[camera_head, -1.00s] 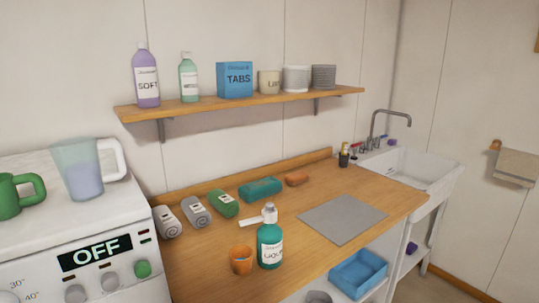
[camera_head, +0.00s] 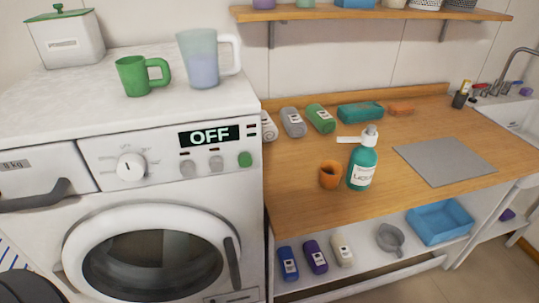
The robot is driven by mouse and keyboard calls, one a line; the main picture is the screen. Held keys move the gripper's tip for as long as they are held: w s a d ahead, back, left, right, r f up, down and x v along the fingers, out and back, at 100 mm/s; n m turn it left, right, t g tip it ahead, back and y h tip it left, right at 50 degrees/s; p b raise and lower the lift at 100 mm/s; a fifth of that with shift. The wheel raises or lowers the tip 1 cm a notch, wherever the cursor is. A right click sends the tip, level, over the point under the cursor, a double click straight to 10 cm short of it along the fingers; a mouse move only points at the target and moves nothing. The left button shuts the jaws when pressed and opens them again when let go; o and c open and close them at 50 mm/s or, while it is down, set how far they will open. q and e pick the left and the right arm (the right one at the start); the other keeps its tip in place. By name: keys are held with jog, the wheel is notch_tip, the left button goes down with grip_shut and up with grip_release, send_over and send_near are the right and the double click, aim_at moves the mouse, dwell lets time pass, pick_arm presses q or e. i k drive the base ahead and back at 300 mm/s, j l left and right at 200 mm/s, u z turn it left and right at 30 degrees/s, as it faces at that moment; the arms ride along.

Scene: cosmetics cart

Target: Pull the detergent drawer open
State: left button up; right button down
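The detergent drawer (camera_head: 40,180) is at the top left of the white washing machine (camera_head: 185,200). Its white front carries a "kg" label and looks flush with the machine's front, so it appears closed. A dark grey curved handle (camera_head: 38,198) runs along the drawer's lower part, partly cut by the left picture edge. Neither of my grippers is in view, and nothing touches the handle.
The machine's round door (camera_head: 160,255) lies below the drawer. A green mug (camera_head: 138,75), a clear jug (camera_head: 202,58) and a white lidded box (camera_head: 65,38) stand on top. The wooden counter (camera_head: 290,210) at right holds a teal pump bottle (camera_head: 362,160) and an orange cup (camera_head: 330,175).

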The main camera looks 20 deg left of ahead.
aim_at(37, 176)
jog(key=u, duration=2.2)
